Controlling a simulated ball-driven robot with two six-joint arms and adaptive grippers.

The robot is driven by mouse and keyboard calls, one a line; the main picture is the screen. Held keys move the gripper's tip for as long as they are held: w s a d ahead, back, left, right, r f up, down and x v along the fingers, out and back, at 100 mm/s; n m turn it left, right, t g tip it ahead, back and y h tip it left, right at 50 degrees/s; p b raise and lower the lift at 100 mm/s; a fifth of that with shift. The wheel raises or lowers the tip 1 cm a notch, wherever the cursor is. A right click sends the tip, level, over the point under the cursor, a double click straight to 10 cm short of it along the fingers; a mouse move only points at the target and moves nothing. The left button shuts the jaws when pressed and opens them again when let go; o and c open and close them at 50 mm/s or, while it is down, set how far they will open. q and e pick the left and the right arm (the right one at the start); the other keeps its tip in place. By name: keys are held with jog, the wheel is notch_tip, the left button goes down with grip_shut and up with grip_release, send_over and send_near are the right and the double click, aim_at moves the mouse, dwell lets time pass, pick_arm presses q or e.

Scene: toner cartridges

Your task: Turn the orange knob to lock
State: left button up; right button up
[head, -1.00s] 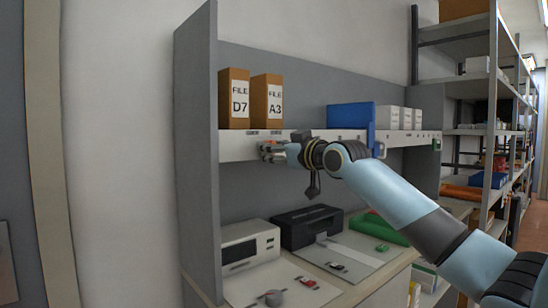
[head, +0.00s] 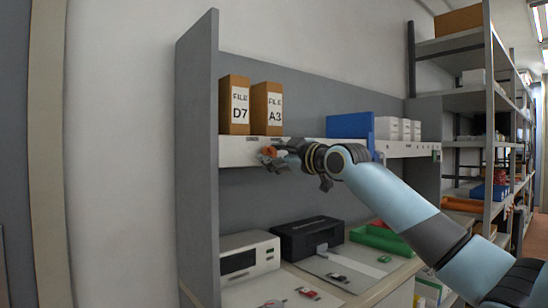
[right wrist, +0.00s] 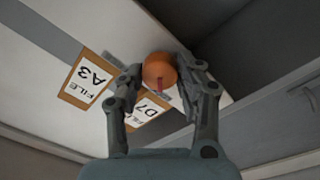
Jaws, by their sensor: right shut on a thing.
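The orange knob (head: 268,151) is on the front edge of the white shelf, below the file boxes. In the right wrist view the round knob (right wrist: 158,69) sits between the two fingers, with a small reddish strip at its lower side. My right gripper (head: 271,158) is shut on the knob; its fingers also show in the right wrist view (right wrist: 163,76). In the head view the fingers partly cover the knob. The lock markings around it cannot be read. My left gripper is not in view.
File boxes D7 (head: 234,105) and A3 (head: 267,108) stand on the shelf (head: 232,150) above the gripper. A blue bin (head: 349,125) is farther right. A grey side panel (head: 198,160) is close on the left. Below are a white device (head: 249,257) and a black printer (head: 307,238).

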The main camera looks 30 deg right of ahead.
jog(key=shift+f, duration=0.1)
jog(key=o, duration=1.1)
jog(key=shift+o, duration=0.2)
jog(key=s, duration=0.7)
jog(key=shift+s+d, duration=0.25)
jog(key=shift+f, duration=0.1)
